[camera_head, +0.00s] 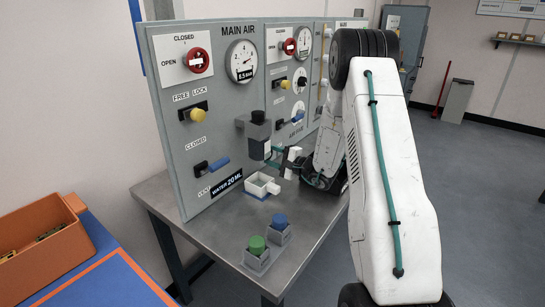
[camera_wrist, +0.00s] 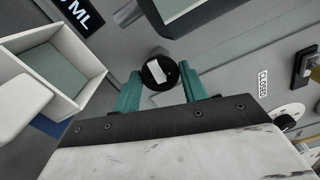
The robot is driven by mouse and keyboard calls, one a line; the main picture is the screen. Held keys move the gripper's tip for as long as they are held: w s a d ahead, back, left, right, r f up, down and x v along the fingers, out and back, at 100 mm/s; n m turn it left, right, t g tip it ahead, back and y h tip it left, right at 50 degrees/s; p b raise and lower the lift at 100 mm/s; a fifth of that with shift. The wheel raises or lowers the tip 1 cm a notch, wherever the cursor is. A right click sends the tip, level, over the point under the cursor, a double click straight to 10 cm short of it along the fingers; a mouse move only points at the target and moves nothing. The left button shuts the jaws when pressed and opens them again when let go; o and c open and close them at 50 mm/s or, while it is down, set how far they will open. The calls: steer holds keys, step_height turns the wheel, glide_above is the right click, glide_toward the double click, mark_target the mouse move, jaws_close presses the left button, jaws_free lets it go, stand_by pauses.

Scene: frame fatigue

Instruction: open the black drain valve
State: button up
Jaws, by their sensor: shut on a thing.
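The black drain valve (camera_wrist: 150,78) is a round black knob with a white mark on its face. In the wrist view it sits between the two teal fingers of my gripper (camera_wrist: 162,88), which is shut on it. In the head view my gripper (camera_head: 276,163) is at the lower part of the dark filter unit (camera_head: 257,132) on the grey panel. The knob cannot be made out there. A small white open box (camera_head: 262,184) stands below the filter unit; it also shows at the left in the wrist view (camera_wrist: 88,62).
The panel (camera_head: 220,110) carries red, yellow and blue handles and gauges. A green button (camera_head: 257,245) and a blue button (camera_head: 279,222) stand on the metal table (camera_head: 215,240). An orange bin (camera_head: 40,262) is at the left. The table's front right is clear.

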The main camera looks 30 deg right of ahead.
steer(key=shift+n, duration=0.7)
steer(key=o, duration=1)
steer(key=v, duration=0.7)
steer(key=shift+s, duration=0.4)
steer(key=shift+d, duration=0.1)
